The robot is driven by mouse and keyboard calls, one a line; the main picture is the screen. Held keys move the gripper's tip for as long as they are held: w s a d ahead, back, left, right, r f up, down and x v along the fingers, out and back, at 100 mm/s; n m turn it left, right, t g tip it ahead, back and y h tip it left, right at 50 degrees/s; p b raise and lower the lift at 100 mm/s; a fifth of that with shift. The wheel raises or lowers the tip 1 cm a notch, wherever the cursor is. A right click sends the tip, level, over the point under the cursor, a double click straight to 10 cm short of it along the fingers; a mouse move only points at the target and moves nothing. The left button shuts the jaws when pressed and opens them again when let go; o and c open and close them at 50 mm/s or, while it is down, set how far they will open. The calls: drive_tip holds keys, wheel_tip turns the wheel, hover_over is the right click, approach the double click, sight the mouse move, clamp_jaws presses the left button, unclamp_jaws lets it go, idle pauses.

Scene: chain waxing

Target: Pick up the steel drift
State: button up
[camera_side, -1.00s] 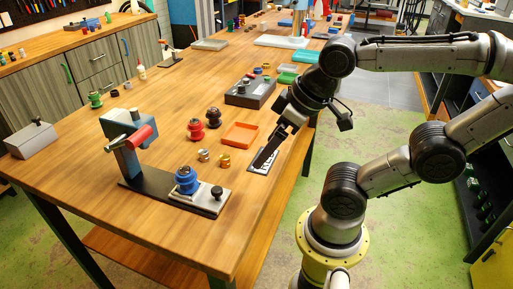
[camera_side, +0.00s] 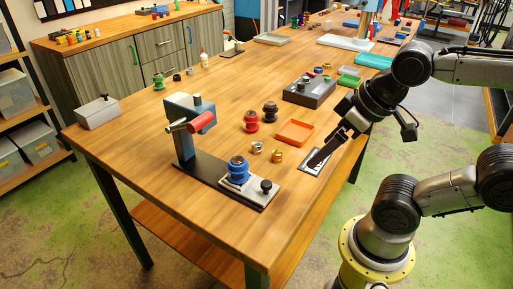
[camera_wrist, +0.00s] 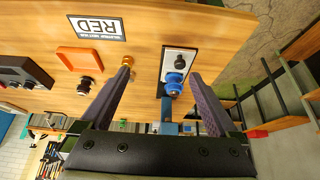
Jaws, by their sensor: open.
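I cannot pick out the steel drift for certain in either view. My gripper (camera_side: 320,156) is low over the table's right edge, above a white label card (camera_side: 314,162), in the side view. In the wrist view my gripper (camera_wrist: 160,76) has its two fingers wide apart with nothing held between them. A bench fixture with a red-handled grey head (camera_side: 190,115) stands on a dark base.
An orange tray (camera_side: 295,133) lies just behind the card. Two small brass-coloured parts (camera_side: 277,155) stand left of my gripper. Red (camera_side: 251,121) and dark (camera_side: 270,111) spools and a dark block (camera_side: 309,93) stand further back.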

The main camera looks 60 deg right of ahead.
idle(0.4)
drive_tip(key=c, duration=0.4)
drive_tip(key=shift+o, duration=0.2)
